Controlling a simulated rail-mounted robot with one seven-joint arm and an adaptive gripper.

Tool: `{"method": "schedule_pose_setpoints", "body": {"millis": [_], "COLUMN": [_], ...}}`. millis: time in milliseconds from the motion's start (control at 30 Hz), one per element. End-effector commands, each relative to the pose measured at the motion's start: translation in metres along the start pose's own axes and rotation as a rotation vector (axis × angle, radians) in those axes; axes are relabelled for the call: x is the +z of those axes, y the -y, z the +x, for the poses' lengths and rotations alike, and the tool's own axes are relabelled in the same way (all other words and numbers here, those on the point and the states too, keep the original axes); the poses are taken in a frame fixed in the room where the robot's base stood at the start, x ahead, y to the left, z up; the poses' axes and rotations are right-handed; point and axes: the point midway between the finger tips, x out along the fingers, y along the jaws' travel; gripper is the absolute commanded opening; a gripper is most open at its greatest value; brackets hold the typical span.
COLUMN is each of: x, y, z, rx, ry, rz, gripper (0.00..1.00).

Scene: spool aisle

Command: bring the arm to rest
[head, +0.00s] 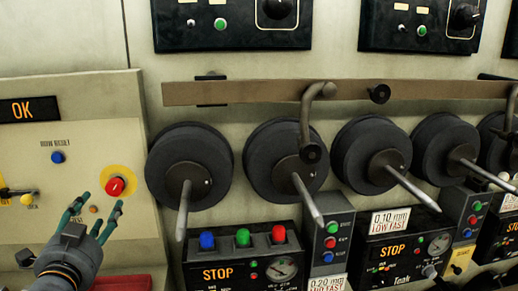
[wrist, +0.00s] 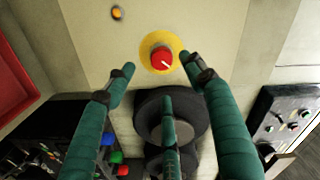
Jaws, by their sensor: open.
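My gripper (head: 100,207) is at the lower left of the head view, in front of the cream panel (head: 80,115). Its green fingers are spread apart with nothing between them. In the wrist view the gripper (wrist: 157,66) shows three green fingers, two at the sides and one in the middle. A red button (head: 116,186) on a yellow disc lies just beyond the fingertips; it also shows in the wrist view (wrist: 161,60), between the two outer tips. I cannot tell whether any fingertip touches the panel.
A blue button (head: 57,158) and a lit OK sign (head: 18,109) are on the panel. To the right, several dark spools (head: 187,162) with protruding rods hang below a brown rail (head: 240,92). Control boxes reading STOP (head: 217,274) stand beneath them.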

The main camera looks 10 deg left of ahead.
Motion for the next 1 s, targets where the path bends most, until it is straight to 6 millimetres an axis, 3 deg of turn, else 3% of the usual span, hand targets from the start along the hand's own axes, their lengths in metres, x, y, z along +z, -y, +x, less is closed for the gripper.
{"method": "schedule_pose_setpoints", "body": {"millis": [300, 500, 700, 1000], "x": [-0.002, -0.002, -0.002, -0.002], "y": [-0.002, -0.001, 0.0, -0.001], "z": [0.064, 0.093, 0.106, 0.105], "rx": [0.001, 0.001, 0.0, 0.0], "ry": [-0.005, -0.004, -0.004, -0.003], "rz": [0.0, -0.001, -0.003, -0.03], "gripper": [0.54, 0.54, 0.54, 0.54]}}
